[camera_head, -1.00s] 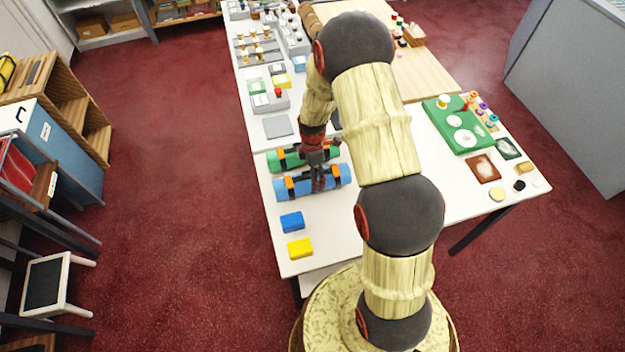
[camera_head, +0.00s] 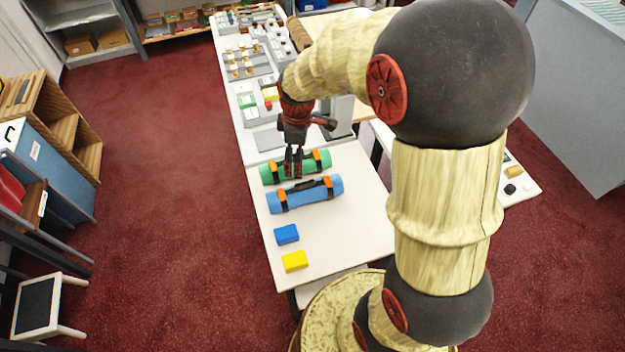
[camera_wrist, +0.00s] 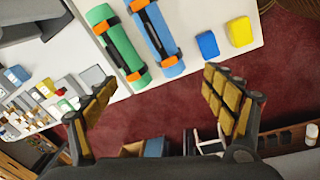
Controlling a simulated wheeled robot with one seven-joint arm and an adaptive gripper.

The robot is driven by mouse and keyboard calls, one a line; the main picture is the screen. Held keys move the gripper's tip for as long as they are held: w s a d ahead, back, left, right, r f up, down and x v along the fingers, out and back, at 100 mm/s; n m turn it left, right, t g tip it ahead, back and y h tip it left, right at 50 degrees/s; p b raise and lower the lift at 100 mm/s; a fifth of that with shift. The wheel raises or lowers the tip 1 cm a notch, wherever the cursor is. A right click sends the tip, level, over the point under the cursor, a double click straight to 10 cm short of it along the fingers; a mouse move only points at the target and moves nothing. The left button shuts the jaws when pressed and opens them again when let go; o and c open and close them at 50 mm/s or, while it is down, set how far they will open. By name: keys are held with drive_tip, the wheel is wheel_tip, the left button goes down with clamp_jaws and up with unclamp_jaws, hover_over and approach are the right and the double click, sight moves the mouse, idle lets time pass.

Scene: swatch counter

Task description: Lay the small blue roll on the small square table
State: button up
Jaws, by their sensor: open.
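The blue roll (camera_head: 305,194), with two orange-and-black straps and a dark handle, lies on the white counter (camera_head: 345,235) in the head view. It also shows at the top of the wrist view (camera_wrist: 155,32). My gripper (camera_head: 293,172) is open and empty, its fingertips over the green roll just behind the blue one in the head view. I cannot tell its exact height. The wrist view shows its fingers spread (camera_wrist: 162,95), with the rolls beyond them. A small square table with a dark top and pale frame (camera_head: 38,304) stands on the floor at lower left.
The green roll (camera_head: 318,160) lies close behind the blue roll. A blue block (camera_head: 287,234) and a yellow block (camera_head: 295,261) lie in front. Grey trays and small goods fill the counter's back. Shelves line the left side. Red carpet (camera_head: 165,200) between is clear.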

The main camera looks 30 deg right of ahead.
drive_tip(key=s+a+r+m+t, duration=0.2)
drive_tip(key=s+r+m, duration=0.3)
drive_tip(key=s+r, duration=0.3)
drive_tip(key=s+a+r+m+t, duration=0.1)
drive_tip(key=s+a+r+m, duration=0.4)
drive_tip(key=s+r, duration=0.4)
drive_tip(key=s, duration=0.4)
drive_tip(key=shift+r+m+t, duration=0.3)
drive_tip(key=shift+m+t, duration=0.1)
drive_tip(key=shift+f, duration=0.1)
wheel_tip(320, 180, down, 10)
drive_tip(key=b, duration=1)
drive_tip(key=shift+w, duration=0.1)
